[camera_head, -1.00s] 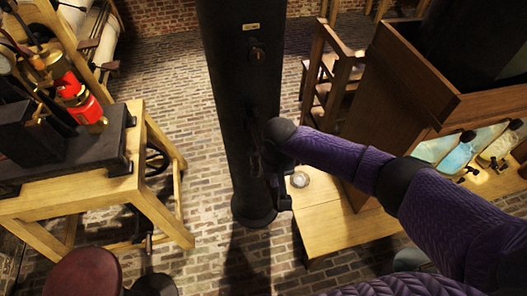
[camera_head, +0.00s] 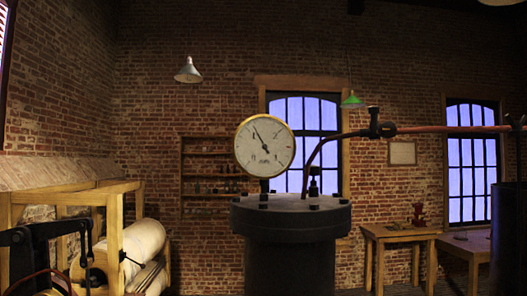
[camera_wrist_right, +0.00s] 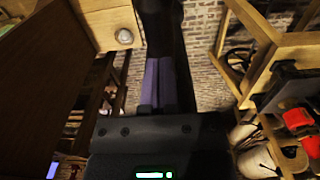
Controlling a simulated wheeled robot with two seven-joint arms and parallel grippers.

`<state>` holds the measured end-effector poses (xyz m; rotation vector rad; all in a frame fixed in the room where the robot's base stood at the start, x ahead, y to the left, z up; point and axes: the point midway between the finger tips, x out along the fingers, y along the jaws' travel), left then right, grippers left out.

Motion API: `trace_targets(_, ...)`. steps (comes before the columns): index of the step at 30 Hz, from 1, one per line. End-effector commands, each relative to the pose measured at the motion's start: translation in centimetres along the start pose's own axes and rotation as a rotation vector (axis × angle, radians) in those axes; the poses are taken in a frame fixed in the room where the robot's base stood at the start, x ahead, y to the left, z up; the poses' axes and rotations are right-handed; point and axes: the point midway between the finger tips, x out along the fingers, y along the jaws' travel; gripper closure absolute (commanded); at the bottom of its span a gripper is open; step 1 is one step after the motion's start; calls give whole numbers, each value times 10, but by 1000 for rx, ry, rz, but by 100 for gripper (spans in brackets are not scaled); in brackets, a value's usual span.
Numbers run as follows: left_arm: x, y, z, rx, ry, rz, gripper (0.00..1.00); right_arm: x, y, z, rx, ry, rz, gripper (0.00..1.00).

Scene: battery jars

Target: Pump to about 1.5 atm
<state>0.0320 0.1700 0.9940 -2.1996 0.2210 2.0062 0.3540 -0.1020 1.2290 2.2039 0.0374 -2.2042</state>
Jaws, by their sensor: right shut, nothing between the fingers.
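A round brass-rimmed pressure gauge (camera_head: 264,146) with a white face stands above a dark flanged cylinder (camera_head: 290,222) in the head view. Its dark needle points up and a little left; the numbers are too small to read. A pipe (camera_head: 320,150) rises from the cylinder top and runs right through a dark valve (camera_head: 376,128). My right gripper (camera_wrist_right: 160,62) shows in the right wrist view, its purple fingers together and empty. A dark column (camera_wrist_right: 166,22) shows beyond the fingertips; I cannot tell whether they touch it. My left gripper is not in view.
A wooden frame with pale rolls (camera_head: 142,245) and black levers (camera_head: 45,240) stand at left in the head view. Wooden tables (camera_head: 402,233) stand at right.

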Motion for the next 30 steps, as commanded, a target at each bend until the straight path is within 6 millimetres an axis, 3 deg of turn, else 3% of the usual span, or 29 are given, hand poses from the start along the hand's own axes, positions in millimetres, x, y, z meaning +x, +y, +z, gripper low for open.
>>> trace_targets(27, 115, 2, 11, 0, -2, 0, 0, 150, 0, 1, 1, -2, 0, 100)
trace_targets(30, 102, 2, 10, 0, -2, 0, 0, 137, 0, 1, 0, -2, 0, 100)
